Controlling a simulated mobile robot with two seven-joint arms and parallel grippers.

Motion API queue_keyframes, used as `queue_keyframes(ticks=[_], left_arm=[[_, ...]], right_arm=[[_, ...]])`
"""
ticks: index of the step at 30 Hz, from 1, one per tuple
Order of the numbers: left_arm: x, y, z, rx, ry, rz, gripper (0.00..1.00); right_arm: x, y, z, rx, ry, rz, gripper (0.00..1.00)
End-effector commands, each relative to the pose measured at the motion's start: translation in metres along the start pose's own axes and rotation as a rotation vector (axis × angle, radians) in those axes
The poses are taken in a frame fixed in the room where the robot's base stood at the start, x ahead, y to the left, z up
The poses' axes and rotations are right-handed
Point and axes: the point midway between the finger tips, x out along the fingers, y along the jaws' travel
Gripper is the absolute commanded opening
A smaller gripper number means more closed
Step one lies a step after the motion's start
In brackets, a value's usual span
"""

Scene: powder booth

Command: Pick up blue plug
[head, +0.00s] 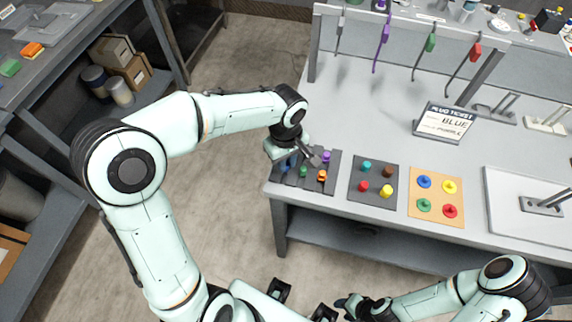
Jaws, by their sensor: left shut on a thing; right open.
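A dark tray (331,184) at the table's front left corner holds small coloured plugs. A purple plug (326,156), a green plug (303,171) and an orange plug (322,176) show in it. My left gripper (291,161) is over the tray's left part and is shut on a blue plug (288,163), mostly hidden by the gripper. I cannot tell whether the plug is clear of the tray. My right gripper (352,304) is open and empty, low in front of the table. A sign (445,122) reads "PLUG TICKET", "BLUE" and "PURPLE".
A second dark tray (373,181) holds teal, brown, red and yellow plugs. An orange board (437,196) carries blue, yellow, green and red pieces. A rack (410,22) with coloured hooks stands behind. The table's middle (370,110) is clear.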

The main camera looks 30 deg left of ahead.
Motion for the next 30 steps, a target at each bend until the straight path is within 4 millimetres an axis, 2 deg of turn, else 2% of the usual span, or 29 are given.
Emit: queue_keyframes(ticks=[8, 14, 24, 30], left_arm=[[-0.007, 0.001, 0.0, 0.0, 0.002, 0.002, 0.0], [-0.035, 0.001, 0.0, 0.0, 0.003, 0.005, 0.0], [-0.132, 0.002, -0.001, 0.0, 0.003, 0.006, 0.0], [-0.176, 0.001, 0.0, 0.0, 0.003, 0.004, 0.0]], right_arm=[[-0.001, -0.001, 0.0, 0.0, 0.001, 0.0, 0.43], [-0.005, -0.002, -0.002, -0.001, 0.003, -0.001, 0.43], [-0.024, -0.012, -0.01, -0.006, 0.016, -0.006, 0.43], [-0.034, -0.018, -0.016, -0.009, 0.024, -0.009, 0.43]])
